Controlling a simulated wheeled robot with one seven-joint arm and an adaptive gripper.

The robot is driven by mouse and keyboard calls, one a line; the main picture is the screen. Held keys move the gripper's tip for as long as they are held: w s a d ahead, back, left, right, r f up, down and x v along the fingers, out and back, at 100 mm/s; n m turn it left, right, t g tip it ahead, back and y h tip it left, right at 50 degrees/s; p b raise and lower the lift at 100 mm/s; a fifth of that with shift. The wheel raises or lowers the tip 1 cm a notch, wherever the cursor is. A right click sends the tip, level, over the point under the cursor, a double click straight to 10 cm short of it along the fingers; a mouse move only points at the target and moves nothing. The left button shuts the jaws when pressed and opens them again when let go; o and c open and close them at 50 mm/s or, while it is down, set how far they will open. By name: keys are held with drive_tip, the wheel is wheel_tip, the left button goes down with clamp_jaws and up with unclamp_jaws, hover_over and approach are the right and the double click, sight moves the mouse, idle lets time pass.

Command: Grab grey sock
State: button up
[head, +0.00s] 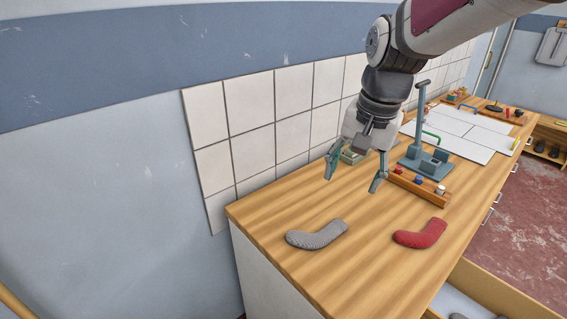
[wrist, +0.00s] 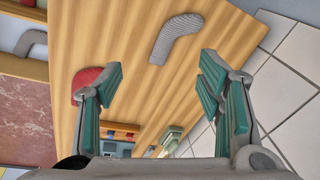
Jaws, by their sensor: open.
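The grey sock (head: 317,235) lies flat on the near left part of the wooden counter. It also shows in the wrist view (wrist: 175,37), beyond and between my fingertips. My gripper (head: 354,172) is open and empty above the counter, farther back than the grey sock and apart from it. Its two teal fingers show spread in the wrist view (wrist: 160,72). A red sock (head: 420,233) lies to the right of the grey one. In the wrist view the red sock (wrist: 88,82) is partly hidden behind my left finger.
A teal stand (head: 428,163) and a wooden rack with small coloured pieces (head: 418,187) stand behind the socks. White tiles (head: 250,130) line the wall on the left. An open drawer (head: 465,300) sticks out at the front right. The counter (head: 370,260) around the grey sock is clear.

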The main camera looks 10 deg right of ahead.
drive_tip(key=w+f+m+g+b, duration=0.2)
drive_tip(key=w+f+m, duration=0.2)
drive_tip(key=w+f, duration=0.65)
hover_over(329, 230)
drive_tip(key=shift+h, duration=0.3)
drive_tip(key=f, duration=0.9)
drive_tip(key=shift+a+f+p, duration=0.25)
drive_tip(key=shift+f+p, duration=0.05)
drive_tip(key=shift+f, duration=0.1)
drive_tip(key=shift+d+f+p, duration=0.15)
drive_tip(key=shift+f+p, duration=0.05)
drive_tip(key=shift+f, duration=1.15)
drive_tip(key=shift+d+f+p, duration=0.1)
drive_tip(key=shift+f+p, duration=0.1)
drive_tip(key=shift+f, duration=1.15)
drive_tip(key=c, duration=0.9)
